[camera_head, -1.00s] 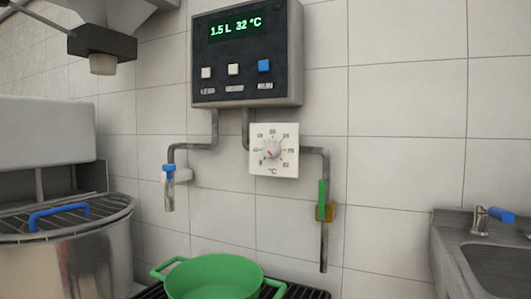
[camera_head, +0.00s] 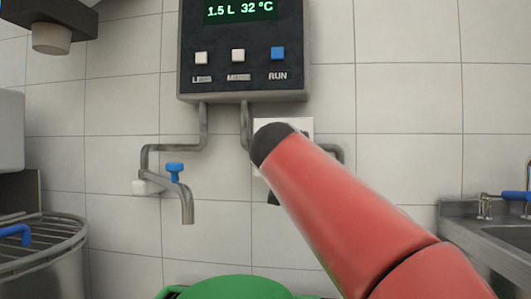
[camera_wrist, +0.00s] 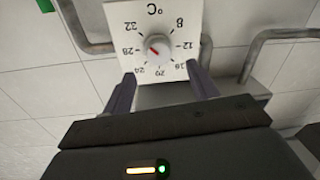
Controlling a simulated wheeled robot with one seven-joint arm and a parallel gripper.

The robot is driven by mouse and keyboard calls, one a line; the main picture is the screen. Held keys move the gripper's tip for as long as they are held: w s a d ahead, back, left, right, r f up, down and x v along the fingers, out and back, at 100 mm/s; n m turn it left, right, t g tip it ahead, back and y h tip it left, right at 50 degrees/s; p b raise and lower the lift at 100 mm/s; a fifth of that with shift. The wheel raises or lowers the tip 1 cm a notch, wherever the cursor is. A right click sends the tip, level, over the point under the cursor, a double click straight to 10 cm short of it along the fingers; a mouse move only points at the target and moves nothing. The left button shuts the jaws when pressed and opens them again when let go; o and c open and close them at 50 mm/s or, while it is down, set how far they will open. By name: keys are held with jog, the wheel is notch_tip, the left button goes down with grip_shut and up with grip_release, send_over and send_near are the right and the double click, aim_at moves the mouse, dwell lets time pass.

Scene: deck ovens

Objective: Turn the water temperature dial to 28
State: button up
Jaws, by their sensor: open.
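The white dial plate (camera_wrist: 180,20) shows upside down in the wrist view, with numbers from 8 to 32 around a round knob (camera_wrist: 157,49). A small red mark shows on the knob; I cannot tell exactly which number it points to. My gripper (camera_wrist: 160,70) is open, its two dark fingers on either side below the knob in that view, with nothing between them. In the head view my red arm covers most of the dial plate (camera_head: 300,126), and the knob is hidden. The control box (camera_head: 245,45) display (camera_head: 239,9) reads 1.5 L and 32 °C.
Grey pipes (camera_head: 204,125) run below the box to a spout with a blue tap (camera_head: 175,168). A green pot (camera_head: 235,289) stands below. A steel sink (camera_head: 500,235) is at the right, and a round metal vessel (camera_head: 40,270) at the left.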

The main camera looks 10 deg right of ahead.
jog(key=p+x, duration=0.2)
jog(key=x, duration=0.5)
jog(key=shift+w, duration=0.15)
jog(key=shift+d, duration=0.15)
jog(key=c, duration=0.9)
jog(key=shift+p, duration=0.3)
